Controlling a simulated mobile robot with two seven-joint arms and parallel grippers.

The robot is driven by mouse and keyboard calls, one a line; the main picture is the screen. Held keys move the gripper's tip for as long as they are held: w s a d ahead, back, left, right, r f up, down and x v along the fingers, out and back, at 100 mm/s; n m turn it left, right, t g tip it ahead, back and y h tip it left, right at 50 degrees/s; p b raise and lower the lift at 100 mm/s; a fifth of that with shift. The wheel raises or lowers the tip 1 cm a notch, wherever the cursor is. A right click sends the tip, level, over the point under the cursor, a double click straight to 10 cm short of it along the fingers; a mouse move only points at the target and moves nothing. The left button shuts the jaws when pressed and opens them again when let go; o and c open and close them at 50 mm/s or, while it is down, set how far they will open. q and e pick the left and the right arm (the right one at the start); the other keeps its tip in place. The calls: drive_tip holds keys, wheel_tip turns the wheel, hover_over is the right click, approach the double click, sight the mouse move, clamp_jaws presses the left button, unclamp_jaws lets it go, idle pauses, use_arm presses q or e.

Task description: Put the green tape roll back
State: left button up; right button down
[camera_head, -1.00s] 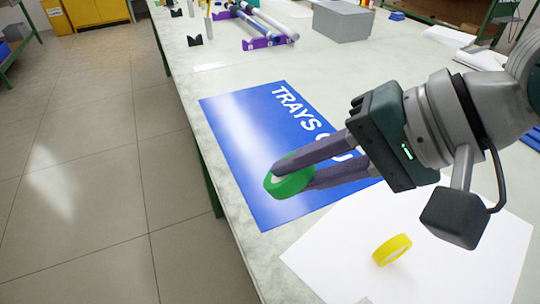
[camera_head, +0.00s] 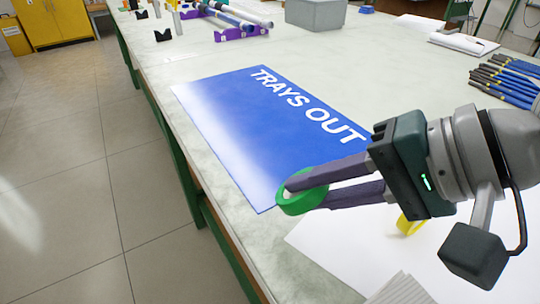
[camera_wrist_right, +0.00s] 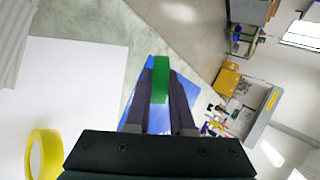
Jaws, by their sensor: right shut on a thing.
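The green tape roll (camera_head: 303,200) is held between the fingertips of my right gripper (camera_head: 312,192), which is shut on it. In the head view it hangs over the strip of table between the blue sign and the white sheet, and looks clear of the table. In the right wrist view the green tape roll (camera_wrist_right: 160,78) shows edge-on between the two fingers. My left gripper is not in view.
A blue "TRAYS OUT" mat (camera_head: 240,130) lies on the pale table. A white sheet (camera_head: 340,245) lies at the front, with a yellow tape roll (camera_head: 405,226) on it, partly hidden by my gripper.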

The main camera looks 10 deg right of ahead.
wheel_tip(320, 180, down, 2)
drive_tip(key=shift+f+b, duration=0.1)
drive_tip(key=shift+b, duration=0.55)
drive_tip(key=shift+f+b, duration=0.55)
drive_tip(key=shift+f, duration=0.6)
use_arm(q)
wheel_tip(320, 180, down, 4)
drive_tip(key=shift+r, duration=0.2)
use_arm(e)
drive_tip(key=c, duration=0.9)
unclamp_jaws()
drive_tip(key=shift+c, duration=0.2)
drive_tip(key=p+v, duration=0.6)
drive_tip(key=v, duration=0.1)
drive_tip(key=shift+s+d+r, duration=0.1)
drive_tip(key=shift+r, duration=0.15)
use_arm(q)
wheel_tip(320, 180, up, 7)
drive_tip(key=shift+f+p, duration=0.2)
drive_tip(key=shift+p, duration=0.15)
use_arm(e)
drive_tip(key=shift+s+d+r, duration=0.1)
drive_tip(key=shift+s+d, duration=0.05)
drive_tip(key=shift+d, duration=0.05)
